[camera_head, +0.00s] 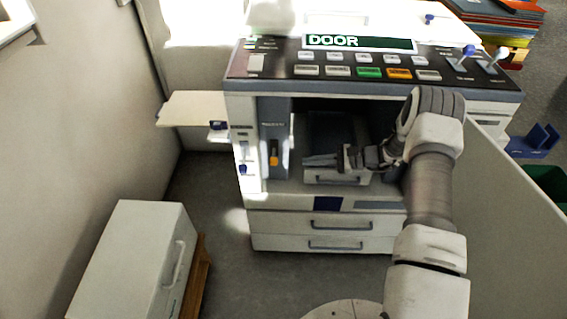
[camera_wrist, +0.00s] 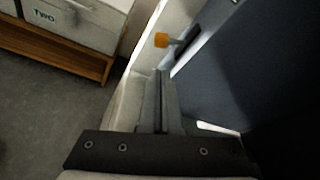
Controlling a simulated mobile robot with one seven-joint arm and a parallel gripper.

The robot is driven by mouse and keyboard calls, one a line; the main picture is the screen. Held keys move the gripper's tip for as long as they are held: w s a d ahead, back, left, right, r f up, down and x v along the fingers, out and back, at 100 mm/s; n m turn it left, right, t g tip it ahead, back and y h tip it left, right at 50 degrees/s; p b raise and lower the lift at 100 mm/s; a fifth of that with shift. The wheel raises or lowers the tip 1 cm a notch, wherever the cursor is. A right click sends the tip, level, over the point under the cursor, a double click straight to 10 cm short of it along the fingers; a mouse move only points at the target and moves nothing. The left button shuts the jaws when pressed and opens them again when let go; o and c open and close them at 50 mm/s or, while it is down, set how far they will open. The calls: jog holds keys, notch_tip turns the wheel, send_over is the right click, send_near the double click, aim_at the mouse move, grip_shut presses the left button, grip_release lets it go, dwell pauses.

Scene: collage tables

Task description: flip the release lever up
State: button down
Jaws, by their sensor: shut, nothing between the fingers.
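The release lever (camera_head: 273,158) is a small orange-tipped lever low in a slot on the grey panel at the left of the copier's open front. Its orange knob (camera_wrist: 162,40) also shows in the wrist view, just beyond my fingertips and apart from them. My gripper (camera_head: 307,161) is shut and empty, pointing left toward the lever inside the copier's opening. In the wrist view my gripper (camera_wrist: 160,74) shows as two fingers pressed together. The copier (camera_head: 325,202) has a top panel whose display reads DOOR.
A pale cabinet (camera_head: 130,250) on a wooden base stands at the lower left. A side tray (camera_head: 190,108) juts from the copier's left. The open door (camera_head: 520,200) stands at the right of my arm. A grey drawer (camera_head: 335,178) sits inside the opening below my gripper.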

aim_at(272, 162)
jog(key=b+x, duration=0.2)
jog(key=x, duration=0.8)
jog(key=shift+s+r+m+g, duration=0.2)
jog(key=shift+m+g, duration=0.1)
jog(key=shift+m, duration=0.2)
dwell(0.3)
jog(key=r+m+g, duration=0.1)
jog(key=m, duration=0.1)
jog(key=s+r+m+g, duration=0.1)
jog(key=m+g, duration=0.1)
jog(key=m, duration=0.1)
jog(key=shift+s+r+p, duration=0.1)
jog(key=shift+r+p, duration=0.3)
